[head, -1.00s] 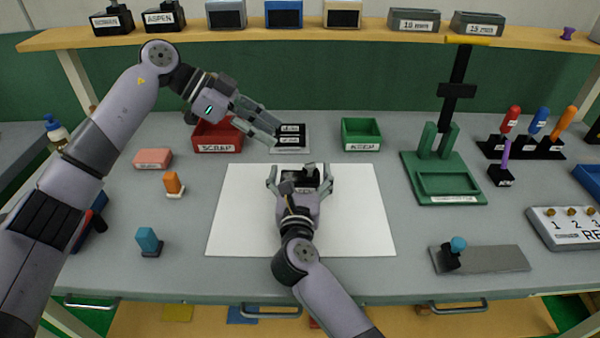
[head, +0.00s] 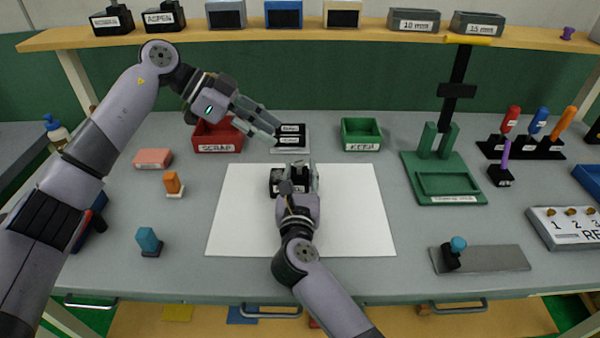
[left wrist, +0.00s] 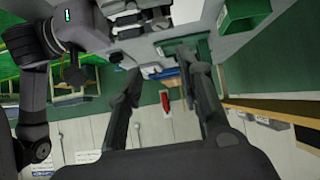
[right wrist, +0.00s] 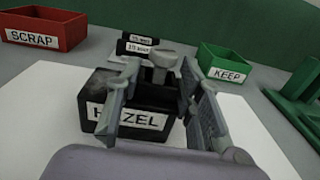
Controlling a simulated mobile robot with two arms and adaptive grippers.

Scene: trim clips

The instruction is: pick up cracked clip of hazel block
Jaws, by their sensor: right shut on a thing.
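The hazel block (right wrist: 98,88) is a dark block with a white HAZEL label, on the white mat. It also shows in the head view (head: 275,181), partly covered by my right gripper (head: 301,168). In the right wrist view my right gripper (right wrist: 158,76) reaches over the block's right part, its fingers around a small grey clip (right wrist: 161,61) with a rounded top. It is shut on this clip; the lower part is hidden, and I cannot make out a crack. My left gripper (head: 272,133) is empty, fingers apart, above the back of the table; its fingers show in the left wrist view (left wrist: 160,75).
A red SCRAP bin (head: 217,148) and a green KEEP bin (head: 361,149) stand behind the white mat (head: 355,220). A green fixture (head: 480,196) stands at right. The mat is clear around the block.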

